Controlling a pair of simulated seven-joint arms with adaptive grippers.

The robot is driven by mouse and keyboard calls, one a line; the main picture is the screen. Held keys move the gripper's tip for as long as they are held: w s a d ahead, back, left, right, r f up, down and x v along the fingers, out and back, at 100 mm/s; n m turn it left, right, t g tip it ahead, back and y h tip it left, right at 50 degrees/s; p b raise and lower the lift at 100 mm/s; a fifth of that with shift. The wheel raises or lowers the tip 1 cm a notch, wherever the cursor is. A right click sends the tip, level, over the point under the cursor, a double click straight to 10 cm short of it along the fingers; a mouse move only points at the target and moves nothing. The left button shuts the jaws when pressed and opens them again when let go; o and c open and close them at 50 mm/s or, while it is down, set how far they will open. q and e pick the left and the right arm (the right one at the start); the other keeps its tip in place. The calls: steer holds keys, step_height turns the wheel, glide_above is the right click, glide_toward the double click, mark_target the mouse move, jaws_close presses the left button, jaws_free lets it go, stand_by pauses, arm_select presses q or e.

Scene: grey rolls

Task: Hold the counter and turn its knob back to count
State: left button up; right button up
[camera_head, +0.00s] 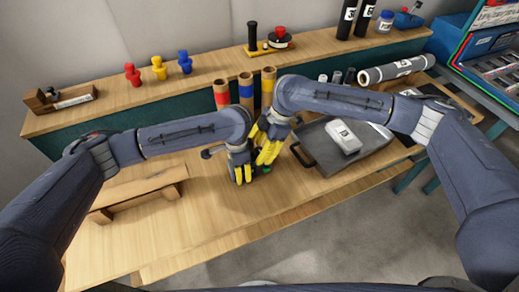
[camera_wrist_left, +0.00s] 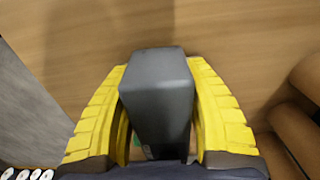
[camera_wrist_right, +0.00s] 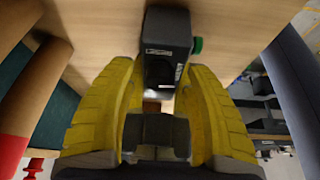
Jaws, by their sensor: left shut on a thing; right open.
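The counter is a dark grey box (camera_wrist_left: 157,95), shut between the yellow fingers of my left gripper (camera_wrist_left: 160,105). In the head view my left gripper (camera_head: 242,175) is low over the table's middle, and the fingers largely hide the counter. The right wrist view shows the counter's labelled face (camera_wrist_right: 168,47) ahead of my right gripper (camera_wrist_right: 158,85), with a green part (camera_wrist_right: 197,46) on its side. My right gripper (camera_head: 266,155) is open, close beside the left one. A dark block (camera_wrist_right: 156,135) shows between its fingers, below a pale stub; I cannot tell whether it is the knob.
Cardboard tubes with coloured bands (camera_head: 245,92) stand just behind the grippers. A grey tray (camera_head: 325,165) with a white-labelled box (camera_head: 343,137) lies at the right. A wooden stand (camera_head: 140,190) is at the left. The table's front (camera_head: 230,215) is clear.

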jaws_close()
stand_by(0.4)
steer(key=shift+s+a+m+t, duration=0.1)
steer(key=shift+m+t, duration=0.2)
steer(key=shift+m, duration=0.6)
jaws_free()
steer(key=shift+r, duration=0.15)
